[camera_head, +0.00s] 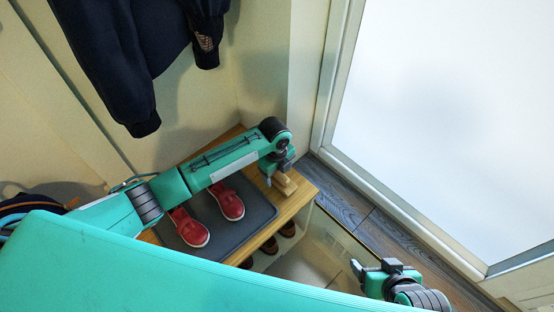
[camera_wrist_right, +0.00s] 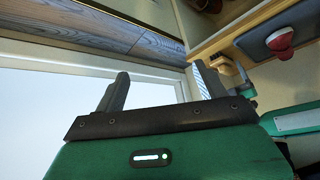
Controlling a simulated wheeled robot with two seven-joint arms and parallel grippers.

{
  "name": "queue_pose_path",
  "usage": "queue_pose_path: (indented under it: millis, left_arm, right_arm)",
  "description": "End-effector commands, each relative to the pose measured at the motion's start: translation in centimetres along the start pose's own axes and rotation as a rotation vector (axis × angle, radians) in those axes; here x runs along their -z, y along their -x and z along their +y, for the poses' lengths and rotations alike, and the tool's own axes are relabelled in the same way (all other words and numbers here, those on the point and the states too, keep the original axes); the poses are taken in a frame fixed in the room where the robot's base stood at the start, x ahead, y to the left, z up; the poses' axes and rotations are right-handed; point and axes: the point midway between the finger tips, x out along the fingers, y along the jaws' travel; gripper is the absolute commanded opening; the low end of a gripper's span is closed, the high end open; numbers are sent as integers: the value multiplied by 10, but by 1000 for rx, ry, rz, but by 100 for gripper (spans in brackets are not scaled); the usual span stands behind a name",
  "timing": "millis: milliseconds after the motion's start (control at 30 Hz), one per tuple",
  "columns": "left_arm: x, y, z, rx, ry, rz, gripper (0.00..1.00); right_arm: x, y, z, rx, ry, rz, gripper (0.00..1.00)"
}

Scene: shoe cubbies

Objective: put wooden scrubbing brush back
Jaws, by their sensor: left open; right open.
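The wooden scrubbing brush (camera_head: 287,184) appears as a small pale wooden block at the right end of the wooden bench top. My left gripper (camera_head: 277,172) points down right over it, its jaws open, and partly hides it. I cannot tell whether the fingers touch the brush. In the right wrist view a pale wooden piece (camera_wrist_right: 222,64) shows at the bench edge beside my left gripper (camera_wrist_right: 246,84). My right gripper (camera_head: 373,267) is open and empty, low in front of the bench; its two spread fingers also show in the right wrist view (camera_wrist_right: 163,90).
A pair of red shoes (camera_head: 228,201) sits on a grey mat (camera_head: 262,209) on the bench (camera_head: 305,190). Brown shoes (camera_head: 288,228) stand in the cubby below. Dark clothing (camera_head: 112,55) hangs above. A white-framed door or window (camera_head: 425,120) is at the right.

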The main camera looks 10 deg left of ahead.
Motion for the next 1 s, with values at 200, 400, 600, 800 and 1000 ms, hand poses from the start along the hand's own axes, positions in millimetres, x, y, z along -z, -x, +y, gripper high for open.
queue_pose_path:
  millis: [200, 400, 600, 800, 1000]
  left_arm:
    - [-1, 51, -1, 2, 0, -1, 69]
    - [0, 82, -1, 1, 0, 0, 69]
    - [0, 94, 0, 1, 1, 0, 69]
    - [6, 91, 2, 5, 16, 9, 69]
    - [48, 76, 22, 63, 165, 68, 69]
  right_arm:
    - [-10, 20, 15, -41, -15, -130, 73]
    - [-19, 32, 25, -68, -28, -218, 73]
    - [-22, 37, 28, -77, -33, -251, 73]
    - [-23, 37, 28, -78, -34, -253, 73]
    - [-23, 36, 28, -77, -34, -253, 73]
